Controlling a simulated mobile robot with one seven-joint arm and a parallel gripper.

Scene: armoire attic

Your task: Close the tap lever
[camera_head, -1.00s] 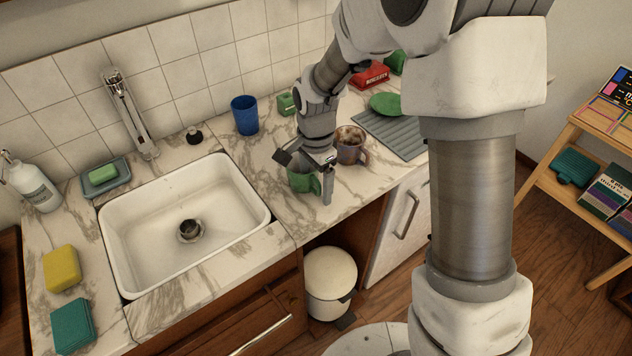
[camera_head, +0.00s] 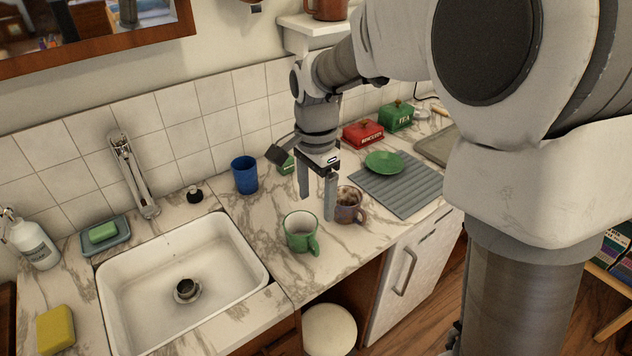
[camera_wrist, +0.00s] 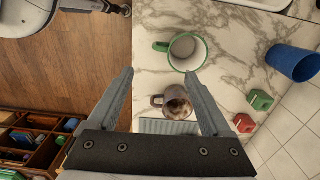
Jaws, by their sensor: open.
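The chrome tap (camera_head: 133,175) stands behind the white sink (camera_head: 112,315), against the tiled wall, at the left of the head view. Its lever is at its upper end; I cannot tell its exact setting. My gripper (camera_head: 317,207) is open and empty, pointing down above the counter, well to the right of the tap. In the wrist view, my gripper (camera_wrist: 160,73) has its two fingers spread, with nothing between them. The tap does not show in the wrist view, where only a sink edge (camera_wrist: 265,3) appears at the top.
A green mug (camera_head: 300,232) and a brown mug (camera_head: 348,208) stand near my gripper. A blue cup (camera_head: 244,175) and a black stopper (camera_head: 195,195) lie between my gripper and the tap. A soap dish (camera_head: 107,238) is left of the tap. A mirror (camera_head: 100,30) hangs above.

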